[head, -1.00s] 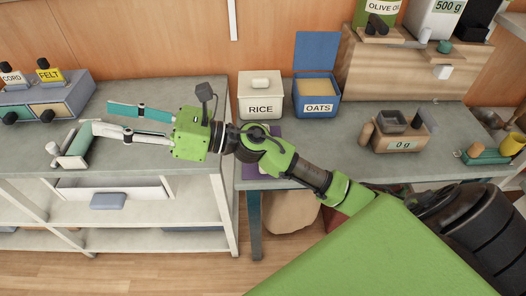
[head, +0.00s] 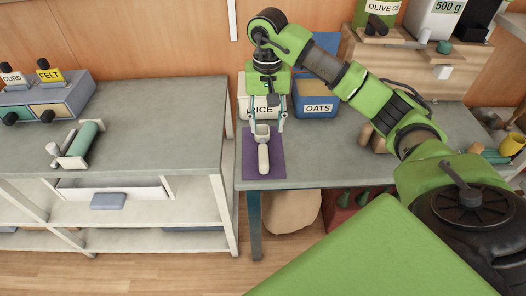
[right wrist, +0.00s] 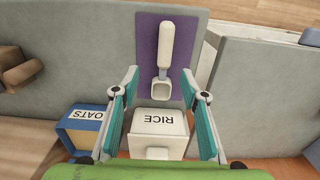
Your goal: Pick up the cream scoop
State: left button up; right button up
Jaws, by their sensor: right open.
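The cream scoop (head: 263,152) lies on a purple mat (head: 277,173) on the grey counter, its handle toward the front edge and its square cup toward the back. My right gripper (head: 267,126) is above the far end of the mat, fingers pointing down, one on each side of the scoop's cup. Whether the fingertips touch the mat cannot be told. My left gripper is not in view.
The RICE box (head: 244,105) stands close behind my right gripper, with the blue OATS box (head: 317,108) beside it. A gap separates this counter from the left bench (head: 160,130).

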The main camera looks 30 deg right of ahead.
aim_at(263, 150)
notch_tip(263, 150, down, 7)
jog(key=shift+p, duration=0.45)
jog(key=shift+w+a+f+p, duration=0.1)
jog(key=shift+a+f+p, duration=0.2)
jog(key=shift+f, duration=0.25)
jog(key=f, duration=0.2)
jog(key=f+p, duration=0.1)
jog(key=shift+w+f, duration=0.3)
jog(key=shift+f, duration=0.45)
jog(key=shift+c, duration=0.3)
grip_shut()
